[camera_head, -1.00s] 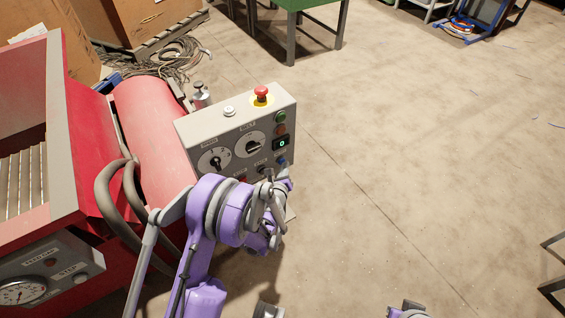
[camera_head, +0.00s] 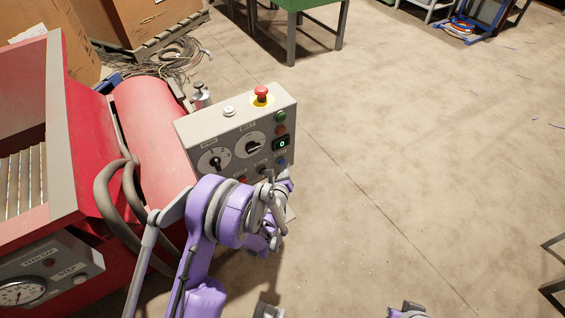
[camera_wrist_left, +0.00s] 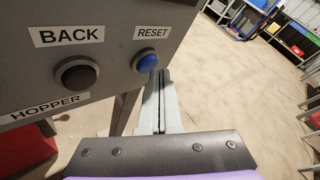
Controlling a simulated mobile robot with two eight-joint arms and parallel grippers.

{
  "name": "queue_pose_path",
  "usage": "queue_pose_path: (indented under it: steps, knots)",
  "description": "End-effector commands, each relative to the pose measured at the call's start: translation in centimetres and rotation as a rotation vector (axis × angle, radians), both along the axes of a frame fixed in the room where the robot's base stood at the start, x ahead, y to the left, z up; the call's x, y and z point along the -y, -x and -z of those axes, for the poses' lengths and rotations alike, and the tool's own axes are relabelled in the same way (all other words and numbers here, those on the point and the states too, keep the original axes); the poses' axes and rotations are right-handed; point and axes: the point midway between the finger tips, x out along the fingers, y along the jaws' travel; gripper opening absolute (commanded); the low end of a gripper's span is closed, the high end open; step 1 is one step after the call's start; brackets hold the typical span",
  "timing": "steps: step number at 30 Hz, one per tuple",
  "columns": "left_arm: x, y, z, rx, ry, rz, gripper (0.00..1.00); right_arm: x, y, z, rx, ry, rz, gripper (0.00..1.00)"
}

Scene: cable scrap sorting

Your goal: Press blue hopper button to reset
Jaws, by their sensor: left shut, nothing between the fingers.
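The blue RESET button (camera_wrist_left: 147,62) is on the grey panel face in the left wrist view, right of a black BACK button (camera_wrist_left: 77,75) above a HOPPER label. It also shows as a small blue dot low on the right of the grey control box (camera_head: 187,131) in the head view. My left gripper (camera_head: 286,174) is shut and empty just below and in front of that button. In the left wrist view its closed fingers (camera_wrist_left: 158,78) reach up close beside the button's right edge. I cannot tell whether they touch it. My right gripper is not clearly seen.
The box also carries a red emergency knob (camera_head: 261,92), two dials and other buttons close by. A red machine (camera_head: 150,120) with grey hoses (camera_head: 104,190) stands left of it. Open concrete floor (camera_head: 420,150) lies to the right.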

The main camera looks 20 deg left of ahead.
Motion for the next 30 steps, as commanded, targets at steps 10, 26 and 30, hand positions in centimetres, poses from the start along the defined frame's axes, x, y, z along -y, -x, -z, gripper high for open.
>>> queue_pose_path:
  steps: [10, 26, 30]
  knots:
    - [0.7, 0.5, 0.0, 0.0, 0.0, 0.0, 0.0, 0.0, 0.0, -0.2, 0.0, 0.0, 0.0, 0.0]
    - [3.7, 2.8, 0.0, 0.0, 0.001, 0.002, 0.0, 0.0, 0.1, -0.5, 0.001, 0.0, 0.0, 0.0]
    - [4.5, 3.4, 0.0, 0.0, 0.0, 0.002, 0.0, 0.0, 0.1, -0.5, 0.001, 0.0, 0.0, 0.0]
